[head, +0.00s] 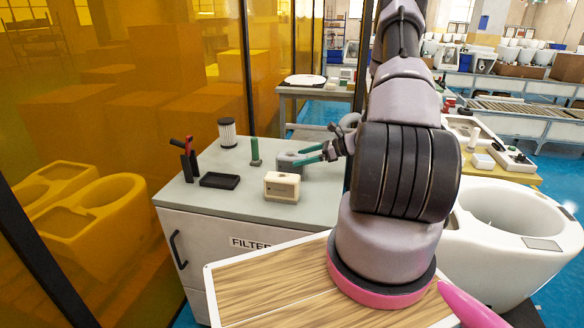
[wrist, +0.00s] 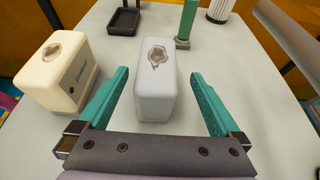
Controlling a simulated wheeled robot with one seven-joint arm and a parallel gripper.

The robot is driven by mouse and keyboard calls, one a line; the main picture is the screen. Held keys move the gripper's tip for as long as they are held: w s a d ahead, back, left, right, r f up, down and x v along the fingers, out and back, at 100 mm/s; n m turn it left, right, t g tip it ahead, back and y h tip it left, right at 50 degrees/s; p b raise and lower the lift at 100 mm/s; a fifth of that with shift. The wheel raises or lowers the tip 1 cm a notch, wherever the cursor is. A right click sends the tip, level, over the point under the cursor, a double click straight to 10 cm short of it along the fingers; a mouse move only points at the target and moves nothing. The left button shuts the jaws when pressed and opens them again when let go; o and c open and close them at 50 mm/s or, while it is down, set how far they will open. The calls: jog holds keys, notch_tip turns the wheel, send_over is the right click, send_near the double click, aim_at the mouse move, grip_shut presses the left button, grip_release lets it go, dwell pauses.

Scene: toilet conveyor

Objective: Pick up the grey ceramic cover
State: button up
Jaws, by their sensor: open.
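The grey ceramic cover (wrist: 155,90) is a rounded block with a small emblem on its top. It stands upright on the cabinet top, between and slightly beyond the fingers of my gripper (wrist: 158,95) in the wrist view. My gripper is open, with green fingers apart on either side, and no contact shows. In the head view my gripper (head: 312,155) reaches in from the right, and the grey cover (head: 287,160) is partly hidden behind it.
A cream cover (wrist: 65,72) stands close left of the left finger. A black tray (head: 220,181), a green-handled tool (head: 255,152), a white filter (head: 227,133) and a red-and-black tool (head: 188,160) stand on the grey cabinet (head: 225,203). An amber screen (head: 130,90) rises behind.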

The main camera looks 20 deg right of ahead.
aim_at(292, 160)
jog(key=x, duration=0.4)
jog(key=shift+a+f, duration=0.2)
jog(key=shift+a, duration=0.1)
jog(key=shift+c, duration=0.3)
jog(key=c, duration=1.5)
grip_shut()
jog(key=shift+r, duration=0.2)
